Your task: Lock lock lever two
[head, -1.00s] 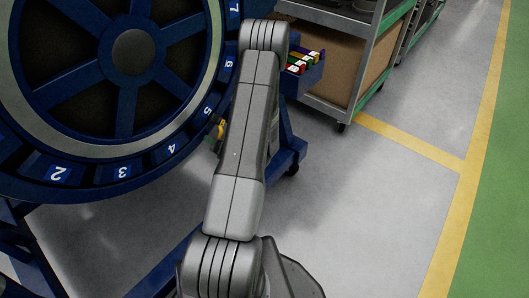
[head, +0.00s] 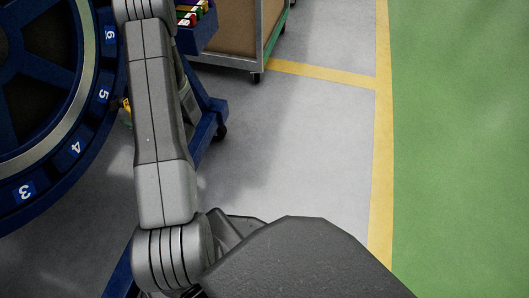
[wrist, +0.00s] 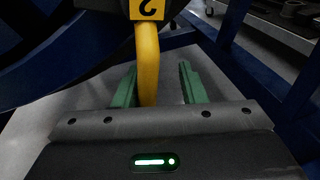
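Lock lever two is a yellow lever (wrist: 147,62) with a black "2" on its yellow tag (wrist: 150,10). In the wrist view it hangs down at the upper middle. My gripper (wrist: 157,67) has green fingers, set apart on either side of the lever. A clear gap shows between the lever and the right finger; the left finger is closer, and I cannot tell if it touches. The lever's lower end is hidden behind the gripper body.
A large blue turbofan ring (head: 60,165) with numbered labels fills the left. Its blue wheeled stand (head: 207,125) reaches toward the middle. A shelf cart (head: 232,62) and a blue bin (head: 196,38) with coloured items stand behind. Grey floor (head: 300,130) at the right is clear.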

